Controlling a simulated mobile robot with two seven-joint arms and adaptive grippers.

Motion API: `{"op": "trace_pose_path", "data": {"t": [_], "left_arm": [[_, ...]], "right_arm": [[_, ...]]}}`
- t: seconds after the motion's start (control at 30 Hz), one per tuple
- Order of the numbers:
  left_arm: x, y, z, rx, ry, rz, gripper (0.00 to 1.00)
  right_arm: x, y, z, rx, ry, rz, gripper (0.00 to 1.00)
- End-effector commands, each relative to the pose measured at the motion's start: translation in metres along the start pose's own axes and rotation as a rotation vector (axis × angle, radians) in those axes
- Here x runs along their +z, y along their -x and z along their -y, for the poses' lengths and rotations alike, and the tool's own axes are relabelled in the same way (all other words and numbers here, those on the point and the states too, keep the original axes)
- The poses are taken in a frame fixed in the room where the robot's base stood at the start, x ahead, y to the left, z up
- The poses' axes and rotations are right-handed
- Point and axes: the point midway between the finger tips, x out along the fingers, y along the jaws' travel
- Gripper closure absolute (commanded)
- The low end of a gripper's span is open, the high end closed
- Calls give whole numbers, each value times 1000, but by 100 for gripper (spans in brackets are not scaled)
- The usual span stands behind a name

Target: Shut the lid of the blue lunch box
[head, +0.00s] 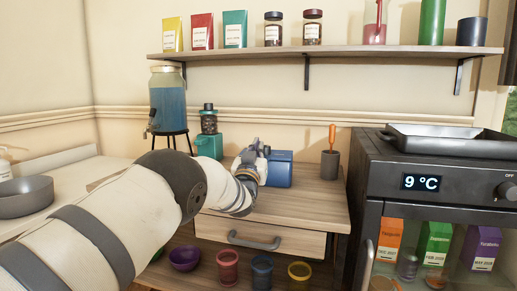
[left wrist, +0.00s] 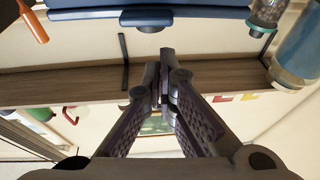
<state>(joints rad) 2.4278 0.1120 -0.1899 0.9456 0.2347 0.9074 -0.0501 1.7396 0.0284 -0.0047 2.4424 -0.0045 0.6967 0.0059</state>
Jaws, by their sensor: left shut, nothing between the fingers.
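The blue lunch box (head: 279,170) stands on the wooden counter, left of the dark cup. Its left part is hidden behind my left gripper (head: 258,149), which is at the box's upper left. In the left wrist view, a blue edge of the lunch box (left wrist: 200,13) with a dark tab crosses the top of the picture. My left gripper also shows there (left wrist: 163,75), its fingers together and empty, with the tips just below that blue edge. I cannot tell whether they touch it, or how far the lid is open. My right gripper is not in view.
A dark cup (head: 330,164) with an orange-handled tool stands right of the box. A teal appliance (head: 209,145) and a drink dispenser (head: 167,100) are at the left. A wall shelf (head: 340,51) runs above. The counter's front right (head: 310,203) is clear.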

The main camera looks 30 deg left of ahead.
Motion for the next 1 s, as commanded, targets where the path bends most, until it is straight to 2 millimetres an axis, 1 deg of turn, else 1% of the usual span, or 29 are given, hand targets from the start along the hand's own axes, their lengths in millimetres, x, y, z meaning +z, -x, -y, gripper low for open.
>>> {"op": "trace_pose_path", "data": {"t": [0.03, 0.2, 0.8, 0.87, 0.93, 1.0], "left_arm": [[5, 1, 0, 0, -1, 2, 100], [10, 2, 0, 0, -1, 2, 100], [12, 2, 0, 0, -1, 2, 100], [9, 1, 0, 0, 0, 0, 100], [-1, -2, 0, 0, 0, -2, 100], [-17, -7, 0, 0, 0, -3, 100]], "right_arm": [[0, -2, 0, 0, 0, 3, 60], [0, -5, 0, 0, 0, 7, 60], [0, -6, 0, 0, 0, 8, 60], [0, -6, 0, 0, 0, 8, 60], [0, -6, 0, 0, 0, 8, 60], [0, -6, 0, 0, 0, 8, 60]]}}
